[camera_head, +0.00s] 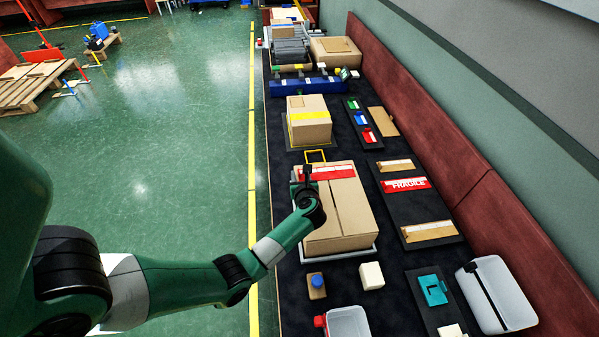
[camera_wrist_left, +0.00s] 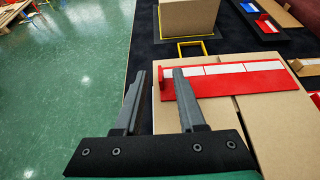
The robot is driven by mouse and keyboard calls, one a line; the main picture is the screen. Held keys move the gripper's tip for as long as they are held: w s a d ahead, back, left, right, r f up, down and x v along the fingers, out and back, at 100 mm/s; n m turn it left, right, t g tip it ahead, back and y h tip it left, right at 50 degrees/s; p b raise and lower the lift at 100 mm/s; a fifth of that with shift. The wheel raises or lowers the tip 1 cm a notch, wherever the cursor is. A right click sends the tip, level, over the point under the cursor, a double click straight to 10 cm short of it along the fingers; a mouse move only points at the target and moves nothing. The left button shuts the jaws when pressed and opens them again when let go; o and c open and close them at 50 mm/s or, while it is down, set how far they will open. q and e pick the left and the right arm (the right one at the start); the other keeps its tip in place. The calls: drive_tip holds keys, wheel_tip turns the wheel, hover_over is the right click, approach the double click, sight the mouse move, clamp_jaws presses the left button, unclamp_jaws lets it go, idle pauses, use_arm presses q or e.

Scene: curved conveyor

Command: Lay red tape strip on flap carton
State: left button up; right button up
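The flap carton (camera_head: 348,221) is a brown box with a lengthwise seam on top, standing on a pale tray on the dark conveyor surface. The red tape strip (camera_head: 335,173), with white panels, lies across the far end of its top; it also shows in the left wrist view (camera_wrist_left: 240,80). My left gripper (camera_head: 305,180) is at the strip's left end. In the left wrist view its fingers (camera_wrist_left: 158,74) stand apart, with a bit of red visible between them. Contact with the strip cannot be told. My right gripper is not in view.
A yellow-taped carton (camera_head: 309,128) stands beyond, with a yellow wire loop (camera_head: 315,156) between. To the right, a dark board (camera_head: 408,208) holds a FRAGILE strip (camera_head: 405,184) and tan strips. Grey bins (camera_head: 494,292), a white block (camera_head: 371,275) and a blue-topped piece (camera_head: 317,281) lie nearer.

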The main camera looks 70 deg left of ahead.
use_arm(q)
drive_tip(key=p+v, duration=0.2)
drive_tip(key=v, duration=0.7)
drive_tip(key=shift+r, duration=0.15)
drive_tip(key=shift+s+d+r+p, duration=0.15)
drive_tip(key=shift+d+p, duration=0.15)
drive_tip(key=shift+d, duration=0.15)
